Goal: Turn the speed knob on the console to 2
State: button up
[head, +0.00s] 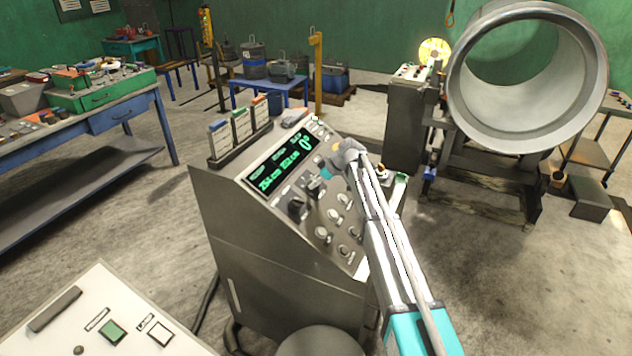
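The grey console (262,262) stands in the middle of the head view, with a sloped panel. Its black display (283,165) shows green digits, including a large 0 with a degree mark. Two dark knobs, a nearer one (297,208) and a farther one (316,187), sit on the panel below the display. Their labels are too small to read, so I cannot tell which is the speed knob or its setting. My gripper (327,172) is over the upper right part of the panel, close to the farther knob. Its fingers are too small and partly hidden to judge; contact is unclear.
Several round buttons (333,214) lie on the panel right of the knobs. A rack of coloured cards (240,128) stands on the console's top. A large metal ring (535,80) on a machine stands at right. A workbench (110,110) is at left. Concrete floor lies open between.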

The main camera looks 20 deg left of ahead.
jog(key=shift+o, duration=1.3)
jog(key=shift+r, duration=0.1)
jog(key=shift+r, duration=0.1)
jog(key=d+r+h+p, duration=0.3)
jog(key=d+r+p, duration=0.2)
jog(key=r+p, duration=0.7)
jog(key=p, duration=0.3)
jog(key=shift+w+r+m+p, duration=0.15)
jog(key=shift+r+m+p, duration=0.1)
jog(key=shift+m+p, duration=0.15)
jog(key=shift+f, duration=0.2)
jog(key=b+x, duration=1.2)
jog(key=x, duration=0.1)
jog(key=shift+d+f+b, duration=0.15)
jog(key=shift+f+b, duration=0.15)
jog(key=shift+b, duration=0.1)
